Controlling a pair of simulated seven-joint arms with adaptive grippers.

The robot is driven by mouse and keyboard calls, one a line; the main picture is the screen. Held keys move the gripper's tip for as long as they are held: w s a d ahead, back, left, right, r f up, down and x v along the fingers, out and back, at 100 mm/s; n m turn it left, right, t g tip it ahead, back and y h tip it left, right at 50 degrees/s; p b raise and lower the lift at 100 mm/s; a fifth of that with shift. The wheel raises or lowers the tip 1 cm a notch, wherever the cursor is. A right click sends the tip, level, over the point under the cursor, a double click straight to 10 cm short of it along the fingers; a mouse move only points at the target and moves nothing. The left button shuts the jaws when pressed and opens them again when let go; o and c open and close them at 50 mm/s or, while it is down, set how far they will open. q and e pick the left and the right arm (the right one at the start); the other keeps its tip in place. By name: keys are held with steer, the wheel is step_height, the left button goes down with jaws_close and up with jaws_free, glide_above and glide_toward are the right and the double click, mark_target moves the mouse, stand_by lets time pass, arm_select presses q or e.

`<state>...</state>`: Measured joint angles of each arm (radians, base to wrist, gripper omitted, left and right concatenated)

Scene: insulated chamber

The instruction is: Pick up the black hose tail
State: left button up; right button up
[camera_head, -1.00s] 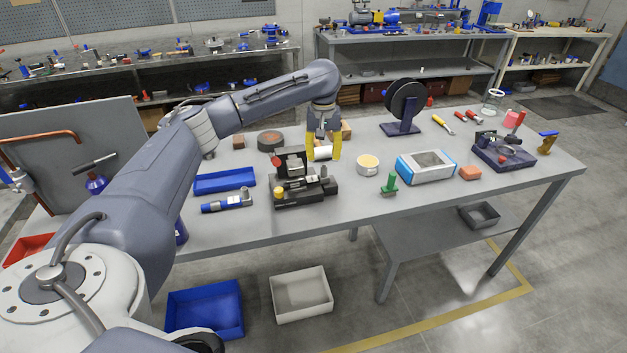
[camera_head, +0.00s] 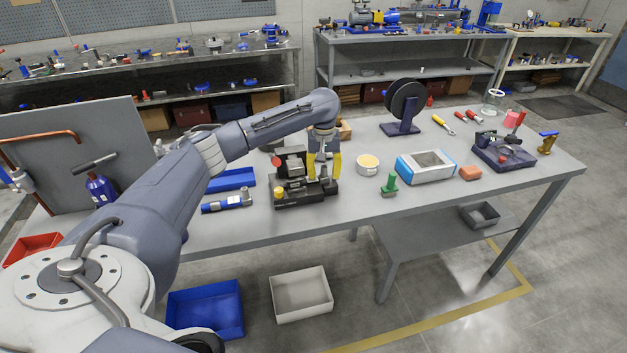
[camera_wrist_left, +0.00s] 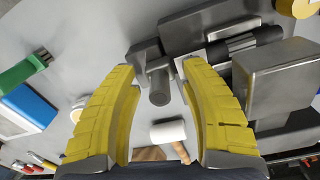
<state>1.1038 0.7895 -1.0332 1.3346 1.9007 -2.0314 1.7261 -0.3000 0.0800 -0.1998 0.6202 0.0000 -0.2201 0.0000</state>
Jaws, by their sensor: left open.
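A black clamp fixture (camera_head: 297,199) stands on the workbench (camera_head: 400,200). A short dark grey stub (camera_wrist_left: 158,88), which looks like the hose tail, stands out from the fixture's end in the left wrist view. My left gripper (camera_head: 324,175) is open, yellow fingers pointing down over the right end of the fixture. In the left wrist view the gripper (camera_wrist_left: 158,68) has one finger on each side of the stub, with a gap on both sides. In the head view the fingers hide the stub.
A blue tray (camera_head: 232,179) and a blue tool (camera_head: 227,202) lie left of the fixture. A round tin (camera_head: 367,165), a green part (camera_head: 389,184) and a blue-white box (camera_head: 426,166) stand right. A white-headed mallet (camera_wrist_left: 168,132) lies beyond the fingers.

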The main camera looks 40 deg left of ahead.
arm_select(q)
steer(key=shift+c, duration=0.6)
jaws_close()
